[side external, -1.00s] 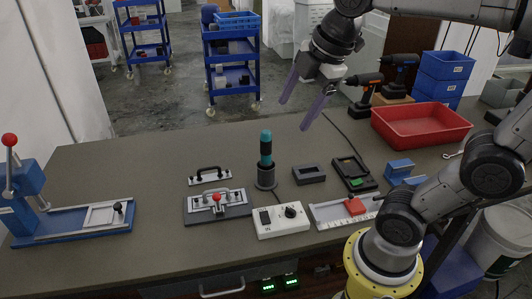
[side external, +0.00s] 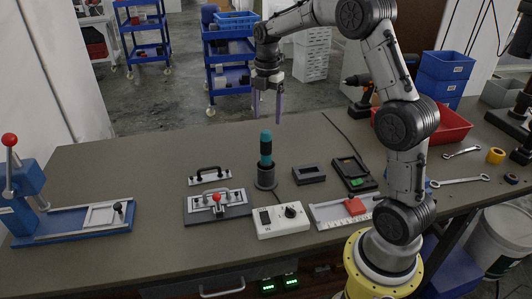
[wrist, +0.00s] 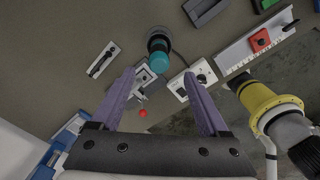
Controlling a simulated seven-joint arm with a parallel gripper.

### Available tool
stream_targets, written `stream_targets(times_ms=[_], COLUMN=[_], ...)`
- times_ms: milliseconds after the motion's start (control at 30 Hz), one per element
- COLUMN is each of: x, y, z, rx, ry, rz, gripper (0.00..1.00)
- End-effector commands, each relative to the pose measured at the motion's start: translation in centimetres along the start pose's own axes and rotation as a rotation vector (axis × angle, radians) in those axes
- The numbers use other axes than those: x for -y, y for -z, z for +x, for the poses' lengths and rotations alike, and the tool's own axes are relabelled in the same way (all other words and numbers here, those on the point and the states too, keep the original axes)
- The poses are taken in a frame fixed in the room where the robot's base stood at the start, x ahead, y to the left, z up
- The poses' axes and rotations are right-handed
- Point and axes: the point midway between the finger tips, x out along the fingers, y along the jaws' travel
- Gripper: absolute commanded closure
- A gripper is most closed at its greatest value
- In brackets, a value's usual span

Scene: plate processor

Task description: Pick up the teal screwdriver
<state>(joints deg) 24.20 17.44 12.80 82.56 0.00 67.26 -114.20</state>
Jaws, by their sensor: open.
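The teal screwdriver (side external: 265,146) stands upright in a dark round holder (side external: 267,178) near the middle of the bench, teal end up. In the wrist view its teal top (wrist: 158,62) shows ahead of and between the finger tips. My gripper (side external: 267,114) is open and empty, with two purple fingers pointing down. It hangs above the screwdriver and looks close over its top in the side view; the depth gap is hard to judge. In the wrist view the open gripper (wrist: 158,75) has its fingers spread wide on either side.
A fixture with a red knob (side external: 217,205) and a white switch box (side external: 281,221) sit close to the holder. A grey block (side external: 308,174) lies to its right. A blue press (side external: 72,222) stands at left. A red bin (side external: 446,128) is at back right. The bench's left middle is clear.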

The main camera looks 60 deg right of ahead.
Motion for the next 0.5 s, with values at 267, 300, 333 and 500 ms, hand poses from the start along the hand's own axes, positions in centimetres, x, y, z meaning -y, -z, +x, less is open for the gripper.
stream_targets(times_ms=[267, 300, 333, 500], x=[0.0, 0.0, 0.0, 0.0], y=[0.1, 0.1, 0.1, 0.2], z=[4.7, 5.1, 5.3, 6.3], rx=[-0.001, 0.000, 0.000, 0.000], ry=[0.002, 0.001, 0.000, 0.001], rz=[0.000, 0.000, 0.000, -0.001], gripper=[0.22, 0.22, 0.22, 0.22])
